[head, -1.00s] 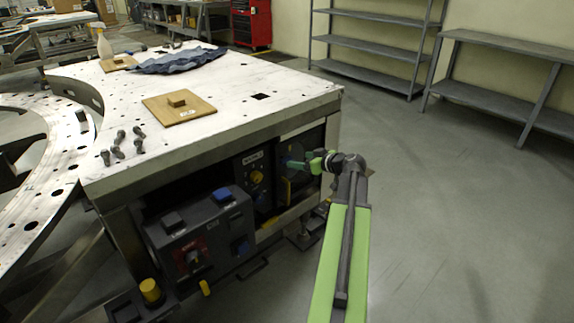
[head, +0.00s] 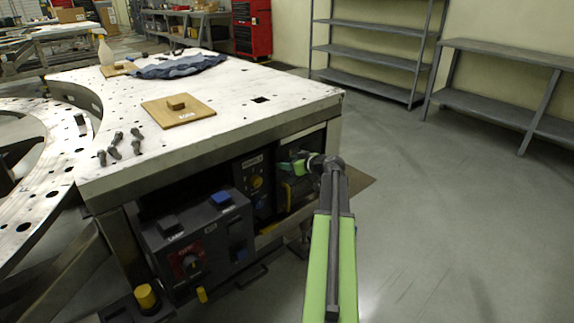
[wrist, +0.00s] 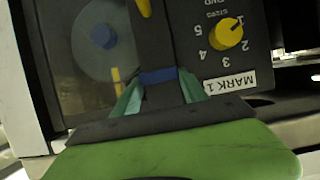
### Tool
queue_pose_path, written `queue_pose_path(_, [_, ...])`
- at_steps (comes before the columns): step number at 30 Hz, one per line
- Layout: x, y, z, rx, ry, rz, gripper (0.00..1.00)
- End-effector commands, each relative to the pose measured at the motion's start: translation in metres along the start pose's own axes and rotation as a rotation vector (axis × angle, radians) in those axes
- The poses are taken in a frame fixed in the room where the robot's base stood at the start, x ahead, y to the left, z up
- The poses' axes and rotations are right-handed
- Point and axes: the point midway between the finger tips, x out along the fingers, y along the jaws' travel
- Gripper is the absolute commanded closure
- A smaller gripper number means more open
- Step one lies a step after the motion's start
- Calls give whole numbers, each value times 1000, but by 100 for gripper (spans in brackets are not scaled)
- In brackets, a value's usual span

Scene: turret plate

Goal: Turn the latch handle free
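My gripper (head: 300,165) is at the front of the cabinet under the table top, close to the dark panels. In the wrist view my gripper's two teal fingers (wrist: 159,82) stand apart. A short blue bar (wrist: 158,76) spans the space between their tips; whether they press on it is unclear. It lies across a dark upright strip. A yellow piece (wrist: 144,8) shows at the strip's top. To the left is a grey disc with a blue hub (wrist: 102,37) and a small yellow strip (wrist: 116,80). I cannot tell for sure which part is the latch handle.
A yellow knob (wrist: 228,33) with numbers and a MARK 1 label (wrist: 230,82) sits right of the fingers. A dark control box (head: 200,240) stands left of my gripper. The table top (head: 235,115) overhangs above. The floor at right is clear.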

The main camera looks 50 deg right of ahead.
Motion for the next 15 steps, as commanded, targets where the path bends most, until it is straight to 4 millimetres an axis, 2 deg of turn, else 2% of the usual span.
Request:
queue_pose_path(1, [0, 0, 0, 0, 0, 0, 61])
queue_pose_path(7, [0, 0, 0, 0, 0, 0, 88])
queue_pose_path(8, [-6, -18, 2, 0, 0, 0, 90])
queue_pose_path(9, [-2, -8, 1, 1, 0, 0, 89])
queue_pose_path(15, [2, -4, 0, 23, -1, -17, 90])
